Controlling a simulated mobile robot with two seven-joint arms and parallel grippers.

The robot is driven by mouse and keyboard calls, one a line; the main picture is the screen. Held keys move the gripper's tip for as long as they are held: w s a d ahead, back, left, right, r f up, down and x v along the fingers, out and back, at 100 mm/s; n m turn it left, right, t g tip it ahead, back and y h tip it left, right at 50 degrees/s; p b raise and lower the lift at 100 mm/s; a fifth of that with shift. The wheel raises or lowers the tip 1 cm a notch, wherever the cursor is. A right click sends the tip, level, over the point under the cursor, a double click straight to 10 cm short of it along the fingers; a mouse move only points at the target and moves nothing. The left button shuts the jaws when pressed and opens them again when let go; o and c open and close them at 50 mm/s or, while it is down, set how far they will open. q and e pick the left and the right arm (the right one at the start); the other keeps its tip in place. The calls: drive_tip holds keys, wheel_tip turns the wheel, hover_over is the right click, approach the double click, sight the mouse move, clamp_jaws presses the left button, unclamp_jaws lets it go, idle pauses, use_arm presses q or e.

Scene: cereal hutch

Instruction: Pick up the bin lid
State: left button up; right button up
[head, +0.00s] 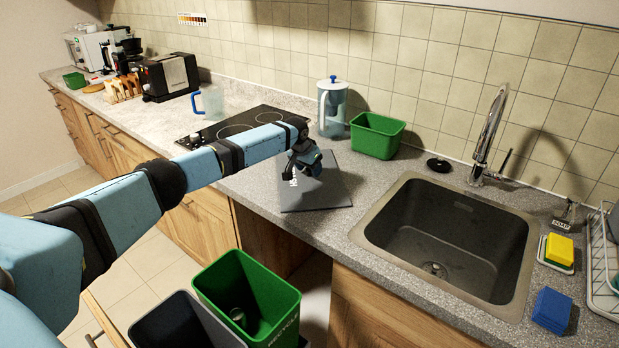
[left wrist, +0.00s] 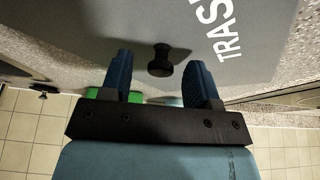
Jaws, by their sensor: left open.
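The grey bin lid (head: 322,192) lies flat on the counter between the cooktop and the sink. In the left wrist view the lid (left wrist: 110,25) shows white lettering reading "TRAS", cut off at the edge, and a small black knob (left wrist: 160,60). My left gripper (head: 300,172) is over the lid in the head view. Its two blue fingers (left wrist: 160,82) are open, with the knob beyond and between their tips; I cannot tell the exact gap. The gripper hides part of the lid in the head view. My right gripper is not in view.
A green container (head: 377,135) and a clear press-like jug (head: 332,108) stand behind the lid. The sink (head: 440,235) is to the right, the cooktop (head: 225,130) to the left. Below, a green bin (head: 235,280) and a dark grey bin (head: 175,325) stand open in a pulled-out drawer.

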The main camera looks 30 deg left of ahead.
use_arm(q)
drive_tip(key=shift+c, duration=0.3)
clamp_jaws()
drive_tip(key=shift+r, duration=0.15)
